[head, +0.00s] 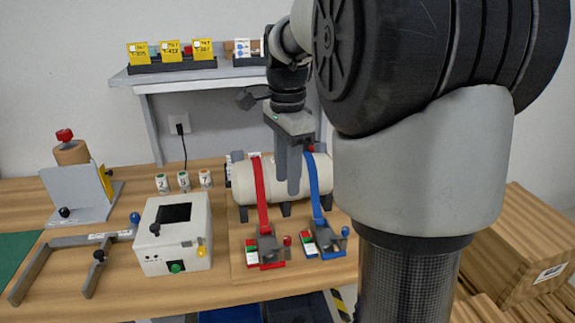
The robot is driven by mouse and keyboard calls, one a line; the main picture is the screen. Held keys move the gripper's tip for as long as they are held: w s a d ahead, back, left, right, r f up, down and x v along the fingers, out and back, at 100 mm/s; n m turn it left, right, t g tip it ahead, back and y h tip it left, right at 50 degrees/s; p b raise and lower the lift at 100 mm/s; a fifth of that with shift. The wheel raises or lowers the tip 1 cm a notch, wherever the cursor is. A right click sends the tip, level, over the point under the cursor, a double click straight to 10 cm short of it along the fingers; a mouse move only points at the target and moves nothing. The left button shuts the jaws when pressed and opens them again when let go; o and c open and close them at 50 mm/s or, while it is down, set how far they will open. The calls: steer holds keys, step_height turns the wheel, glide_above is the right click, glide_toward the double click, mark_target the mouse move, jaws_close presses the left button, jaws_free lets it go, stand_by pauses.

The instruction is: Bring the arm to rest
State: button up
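My gripper (288,188) hangs from my arm with its fingers pointing down, in front of the beige cylinder (325,180) on the workbench. The fingers overlap the cylinder in the picture, between the red strap (261,195) and the blue strap (314,188). The two fingers show side by side and partly overlap, so the gap between them cannot be judged. I see nothing held in them. Whether the fingertips touch the cylinder cannot be told. My arm's large upper links cover the right middle of the view.
A white box with a dark screen (174,213) and a grey stand (80,193) are on the bench at left. Two clamp blocks (267,248) (323,240) sit in front of the cylinder. A shelf (190,78) with yellow cards is behind. Wooden boxes (520,235) stand at right.

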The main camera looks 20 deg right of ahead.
steer(key=shift+r, duration=0.6)
steer(key=shift+r, duration=0.1)
steer(key=s+a+r+n+t+p, duration=0.2)
steer(key=s+a+r+n+p, duration=0.2)
steer(key=s+n, duration=0.4)
steer(key=s+a+r+n+t+p, duration=0.3)
steer(key=s+a+r+n+p, duration=0.1)
steer(key=s+n, duration=0.5)
steer(key=a+p, duration=0.1)
steer(key=p, duration=0.1)
steer(key=shift+s+r+n+t+p, duration=0.15)
steer(key=shift+r+n+t+p, duration=0.1)
steer(key=shift+n+t+p, duration=0.05)
steer(key=shift+a, duration=0.1)
